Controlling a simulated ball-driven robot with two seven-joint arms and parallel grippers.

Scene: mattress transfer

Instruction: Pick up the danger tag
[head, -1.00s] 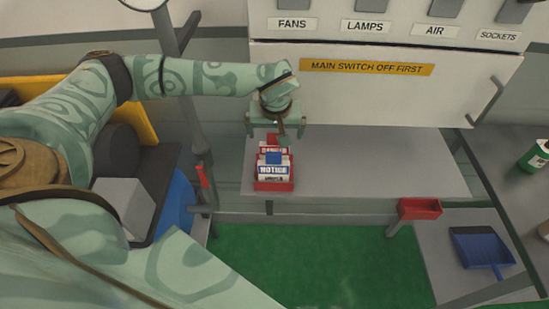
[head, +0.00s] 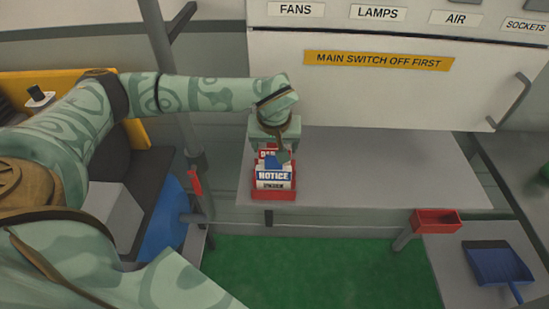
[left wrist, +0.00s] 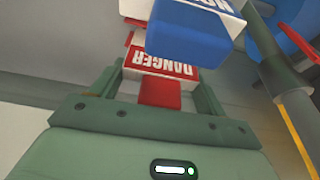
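The danger tag (left wrist: 163,66), white and red with a red tab (left wrist: 160,92), stands behind the notice tag in a red holder (head: 290,194). In the head view, only part of the danger tag (head: 267,153) shows behind the blue-tabbed notice tag (head: 273,178). My left gripper (head: 275,150) is over the holder, pointing down. In the left wrist view, its fingers (left wrist: 158,88) are open on either side of the red tab, with a gap on each side. The notice tag's blue tab (left wrist: 188,38) is close by. My right gripper is not in view.
The holder stands at the front left of a grey shelf (head: 390,175), whose right part is clear. A white panel (head: 385,95) rises behind it. A small red bin (head: 437,220) and a blue dustpan (head: 495,265) are at the lower right.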

